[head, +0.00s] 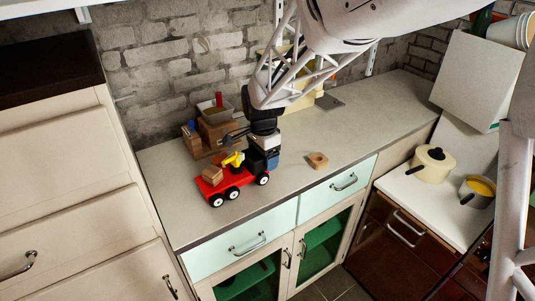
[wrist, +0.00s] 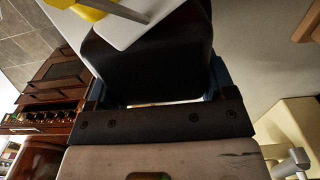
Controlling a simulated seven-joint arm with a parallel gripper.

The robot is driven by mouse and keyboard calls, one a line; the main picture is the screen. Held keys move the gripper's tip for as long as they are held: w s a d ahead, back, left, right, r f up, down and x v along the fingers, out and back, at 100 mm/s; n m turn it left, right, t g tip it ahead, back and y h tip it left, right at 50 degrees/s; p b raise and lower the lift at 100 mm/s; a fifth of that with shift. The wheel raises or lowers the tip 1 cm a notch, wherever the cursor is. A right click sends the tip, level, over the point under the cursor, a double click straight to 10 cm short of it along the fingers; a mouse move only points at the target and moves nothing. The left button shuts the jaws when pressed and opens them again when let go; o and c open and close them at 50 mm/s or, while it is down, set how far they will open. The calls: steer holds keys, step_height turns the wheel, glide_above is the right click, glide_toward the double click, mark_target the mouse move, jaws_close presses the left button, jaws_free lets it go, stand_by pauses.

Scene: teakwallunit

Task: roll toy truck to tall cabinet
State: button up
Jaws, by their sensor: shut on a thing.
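The toy truck (head: 233,189) stands on the grey counter, with a red bed, black wheels with white hubs, a yellow piece and a small wooden block on top. My gripper (head: 264,155) reaches down from above and is shut on the truck's black cab at its right end. In the wrist view the black cab (wrist: 150,62) fills the space between the fingers (wrist: 158,92). The fingers hide part of the cab in the head view. A tall cream cabinet (head: 75,170) with drawers, likely the tall cabinet, stands left of the counter.
A wooden caddy (head: 215,132) stands close behind the truck by the brick wall. A small wooden block (head: 317,160) lies right of it. The counter's left end (head: 170,165) is clear. A cream pot (head: 431,164) stands on the stove at right.

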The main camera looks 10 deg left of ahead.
steer(key=shift+s+a, duration=1.1)
steer(key=shift+a, duration=0.2)
steer(key=shift+s+a, duration=1.05)
steer(key=shift+a, duration=0.3)
steer(key=shift+s+a, duration=1.1)
steer(key=shift+a, duration=0.2)
steer(key=o, duration=1.3)
steer(key=shift+r, duration=3.9)
